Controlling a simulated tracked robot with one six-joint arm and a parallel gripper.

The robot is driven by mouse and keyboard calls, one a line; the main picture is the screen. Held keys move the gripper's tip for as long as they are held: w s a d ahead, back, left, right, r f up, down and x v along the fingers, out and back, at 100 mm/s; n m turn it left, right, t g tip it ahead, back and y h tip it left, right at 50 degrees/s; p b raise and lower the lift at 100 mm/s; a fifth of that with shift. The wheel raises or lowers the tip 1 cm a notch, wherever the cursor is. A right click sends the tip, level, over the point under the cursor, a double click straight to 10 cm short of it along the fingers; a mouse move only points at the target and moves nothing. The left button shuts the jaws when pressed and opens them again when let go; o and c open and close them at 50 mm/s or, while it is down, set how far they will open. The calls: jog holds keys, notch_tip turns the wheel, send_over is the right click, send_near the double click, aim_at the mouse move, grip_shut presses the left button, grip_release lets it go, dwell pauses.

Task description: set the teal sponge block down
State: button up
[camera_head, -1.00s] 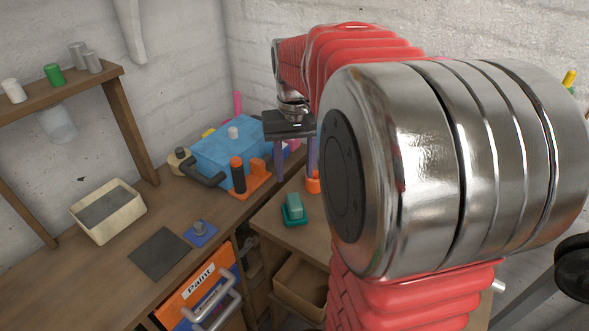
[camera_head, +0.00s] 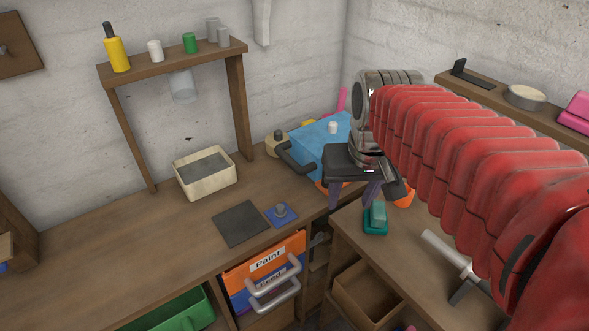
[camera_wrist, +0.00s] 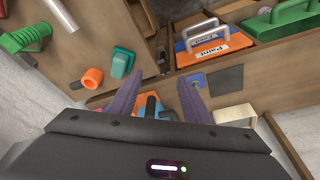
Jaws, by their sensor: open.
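The teal sponge block (camera_head: 378,212) rests on the lower wooden worktop at the right, with a darker teal base or dish under it. In the wrist view the teal sponge block (camera_wrist: 122,60) lies left of the fingers, apart from them. My gripper (camera_head: 353,198) is open, with two purple fingers pointing down, beside and above the block. In the wrist view my gripper (camera_wrist: 161,82) shows nothing held between its spread fingers.
A blue box (camera_head: 318,142) stands behind my gripper. A dark mat (camera_head: 240,224), a blue square piece (camera_head: 281,215) and a cream bin (camera_head: 205,174) are on the left bench. An open drawer (camera_head: 368,297) is below.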

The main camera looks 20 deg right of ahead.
jog(key=s+a+f+n+t, duration=0.1)
jog(key=s+a+n+t, duration=0.1)
jog(key=s+a, duration=0.4)
jog(key=shift+a+f+t+y, duration=0.3)
jog(key=shift+a+f, duration=0.05)
jog(key=shift+a, duration=0.4)
jog(key=c, duration=0.3)
jog(key=shift+d, duration=0.15)
jog(key=shift+c, duration=0.3)
